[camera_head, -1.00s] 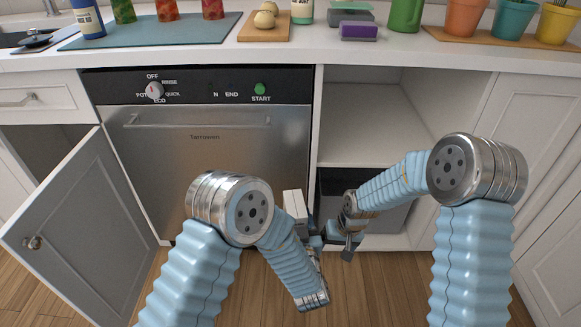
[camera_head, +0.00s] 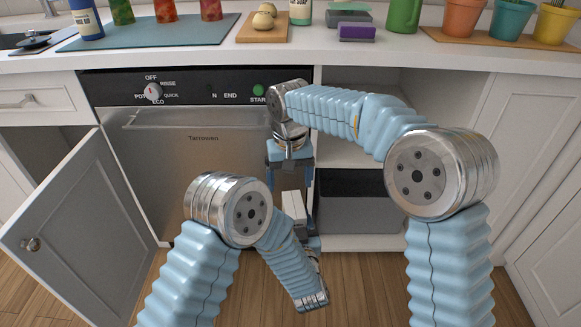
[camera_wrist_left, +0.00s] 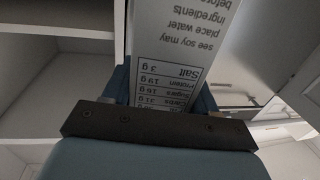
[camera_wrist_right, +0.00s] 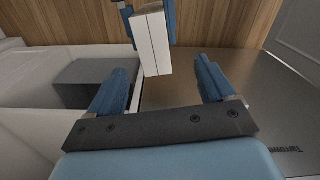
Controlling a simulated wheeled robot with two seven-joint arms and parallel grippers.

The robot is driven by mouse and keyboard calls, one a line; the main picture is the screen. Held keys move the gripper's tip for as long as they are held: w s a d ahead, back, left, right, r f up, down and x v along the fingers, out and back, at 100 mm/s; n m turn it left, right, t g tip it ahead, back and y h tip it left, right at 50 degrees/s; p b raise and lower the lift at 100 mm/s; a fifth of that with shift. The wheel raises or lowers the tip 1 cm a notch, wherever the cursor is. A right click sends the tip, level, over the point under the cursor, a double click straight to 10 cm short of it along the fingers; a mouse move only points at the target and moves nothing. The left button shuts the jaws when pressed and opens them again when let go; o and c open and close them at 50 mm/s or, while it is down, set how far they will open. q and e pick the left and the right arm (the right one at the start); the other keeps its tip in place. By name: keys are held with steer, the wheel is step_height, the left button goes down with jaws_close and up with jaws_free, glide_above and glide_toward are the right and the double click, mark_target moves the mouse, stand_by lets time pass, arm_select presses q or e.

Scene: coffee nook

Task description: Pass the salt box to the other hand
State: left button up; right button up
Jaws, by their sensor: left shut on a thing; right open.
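The salt box (camera_head: 293,205) is a white carton standing up in front of the dishwasher door. My left gripper (camera_head: 302,230) is shut on it from below, and the left wrist view shows its printed label (camera_wrist_left: 185,45) between my fingers. My right gripper (camera_head: 290,178) is above the box, pointing down, its fingers open. In the right wrist view, the box (camera_wrist_right: 152,45) is ahead of and between my open right fingers (camera_wrist_right: 160,78), apart from them, with the left fingers around its far end.
The dishwasher (camera_head: 190,180) is behind the grippers. An open cabinet with a grey bin (camera_head: 365,210) is to the right. An open cupboard door (camera_head: 75,220) is at left. The counter (camera_head: 230,55) above holds jars, a cutting board and pots.

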mark_target(289, 205)
step_height(289, 205, down, 8)
steer(key=shift+r, duration=0.1)
arm_select(q)
steer(key=shift+d, duration=0.15)
arm_select(e)
steer(key=shift+a, duration=0.2)
steer(key=c, duration=1.3)
arm_select(q)
steer(key=o, duration=1.1)
arm_select(e)
steer(key=shift+o, duration=0.2)
arm_select(q)
steer(key=shift+o, duration=0.8)
arm_select(e)
steer(key=shift+d, duration=0.1)
